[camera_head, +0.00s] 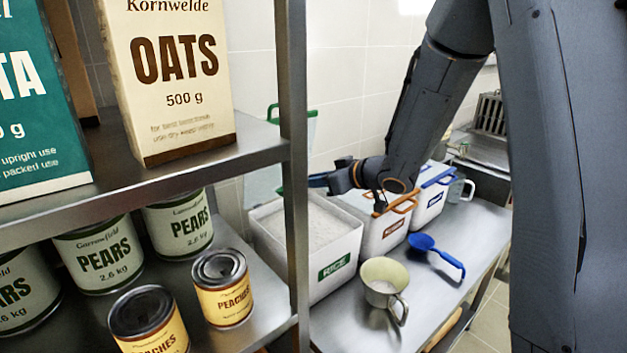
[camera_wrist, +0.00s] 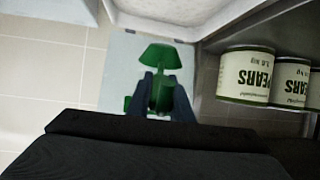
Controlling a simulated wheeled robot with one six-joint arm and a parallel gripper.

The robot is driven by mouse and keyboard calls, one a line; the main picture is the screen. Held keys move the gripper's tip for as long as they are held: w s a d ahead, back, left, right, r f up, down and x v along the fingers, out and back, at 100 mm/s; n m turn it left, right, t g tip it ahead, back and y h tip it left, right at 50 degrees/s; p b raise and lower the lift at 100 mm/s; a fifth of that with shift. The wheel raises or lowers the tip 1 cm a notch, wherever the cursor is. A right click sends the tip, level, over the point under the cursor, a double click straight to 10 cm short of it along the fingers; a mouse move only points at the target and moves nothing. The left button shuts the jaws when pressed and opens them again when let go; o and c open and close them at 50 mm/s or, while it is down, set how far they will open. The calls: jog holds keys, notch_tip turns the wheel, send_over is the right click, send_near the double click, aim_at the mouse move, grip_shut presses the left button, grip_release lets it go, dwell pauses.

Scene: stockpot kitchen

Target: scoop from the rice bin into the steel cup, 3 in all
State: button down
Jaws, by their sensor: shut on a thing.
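The rice bin (camera_head: 334,272), white with a green RICE label, stands open on the steel counter and holds white rice (camera_head: 300,222). My gripper (camera_head: 330,181) is above the bin's far side. In the wrist view my gripper (camera_wrist: 162,92) is shut on the handle of a green scoop (camera_wrist: 165,56). The scoop is hidden in the head view, and I cannot tell whether it holds rice. The cup (camera_head: 385,283), pale with a side handle, stands upright on the counter, right of the rice bin. A pale patch shows inside it; I cannot tell how full it is.
A blue scoop (camera_head: 437,255) lies right of the cup. Bins with orange (camera_head: 382,236) and blue (camera_head: 428,208) trim stand beyond the rice bin. A shelf post (camera_head: 294,170) and shelves with oats (camera_head: 170,75), pears (camera_head: 103,256) and peaches (camera_head: 222,288) stand at left.

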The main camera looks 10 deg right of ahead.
notch_tip(320, 180, down, 11)
jog(key=b, duration=0.7)
dwell(0.4)
jog(key=shift+f, duration=0.1)
dwell(1.6)
jog(key=shift+r, duration=7.25)
jog(key=shift+s+f, duration=0.25)
jog(key=shift+f, duration=0.1)
jog(key=shift+s+d+f+t+y, duration=0.15)
jog(key=shift+d+f+t+y, duration=0.1)
jog(key=shift+f+t+y, duration=0.25)
jog(key=shift+s+d+f+t+y, duration=0.15)
jog(key=shift+d+f+t+y, duration=0.05)
jog(key=shift+f+t+y, duration=0.3)
jog(key=shift+s+d+f+t+y, duration=0.3)
jog(key=shift+f+t+y, duration=0.3)
jog(key=shift+t, duration=0.1)
